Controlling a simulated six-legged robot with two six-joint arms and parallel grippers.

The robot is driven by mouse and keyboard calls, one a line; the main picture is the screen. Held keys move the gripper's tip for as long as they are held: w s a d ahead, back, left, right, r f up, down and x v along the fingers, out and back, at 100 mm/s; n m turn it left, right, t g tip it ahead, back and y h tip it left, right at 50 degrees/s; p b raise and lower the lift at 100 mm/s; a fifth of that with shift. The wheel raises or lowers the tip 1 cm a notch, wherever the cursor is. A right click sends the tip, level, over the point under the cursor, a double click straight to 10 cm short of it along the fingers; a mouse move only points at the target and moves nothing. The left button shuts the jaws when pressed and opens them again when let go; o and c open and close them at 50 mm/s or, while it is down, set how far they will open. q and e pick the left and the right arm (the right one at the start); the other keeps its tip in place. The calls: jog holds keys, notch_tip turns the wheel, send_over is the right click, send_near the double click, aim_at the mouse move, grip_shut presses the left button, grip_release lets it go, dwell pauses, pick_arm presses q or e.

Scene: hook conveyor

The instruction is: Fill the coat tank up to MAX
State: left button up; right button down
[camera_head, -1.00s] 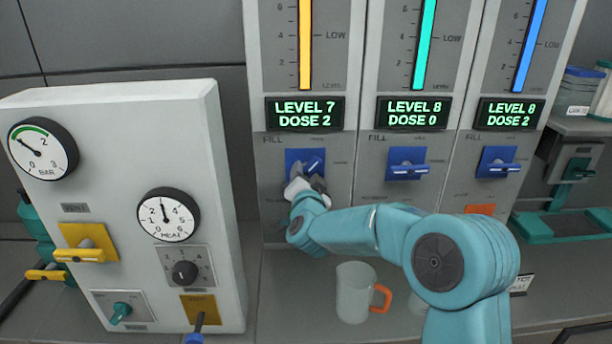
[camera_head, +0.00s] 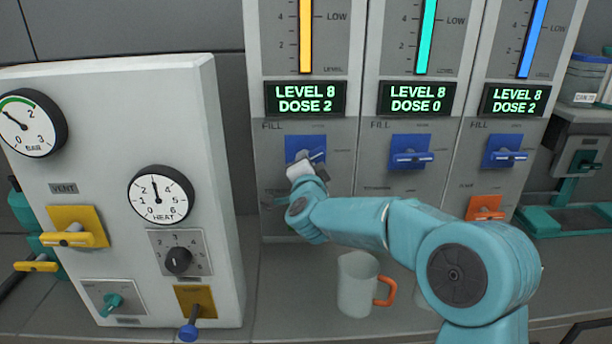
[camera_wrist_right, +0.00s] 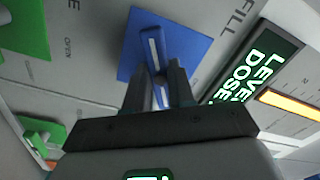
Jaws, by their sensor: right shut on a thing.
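Three tank panels stand side by side, and their names and tops are out of view, so I cannot read which is coat and see no MAX mark. The left panel has a yellow level column (camera_head: 306,35), a display (camera_head: 306,99) reading LEVEL 8 DOSE 2, and a blue FILL lever (camera_head: 317,157). My right gripper (camera_head: 306,170) is shut on that lever, which is tilted compared with the other two. In the right wrist view the fingers (camera_wrist_right: 162,82) close around the lever's handle (camera_wrist_right: 155,47). My left gripper is not in view.
A grey control box (camera_head: 115,180) with gauges, yellow levers and knobs stands at the left. The middle (camera_head: 410,152) and right (camera_head: 505,152) blue levers are free.

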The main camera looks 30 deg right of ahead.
jog(key=shift+f+m+b, duration=0.1)
jog(key=shift+m+b, duration=2.3)
jog(key=shift+m, duration=0.3)
jog(key=c, duration=1)
grip_release()
jog(key=shift+o, duration=0.2)
jog(key=b+v, duration=0.1)
jog(key=v, duration=1.5)
jog(key=shift+a, duration=0.2)
jog(key=shift+s, duration=0.15)
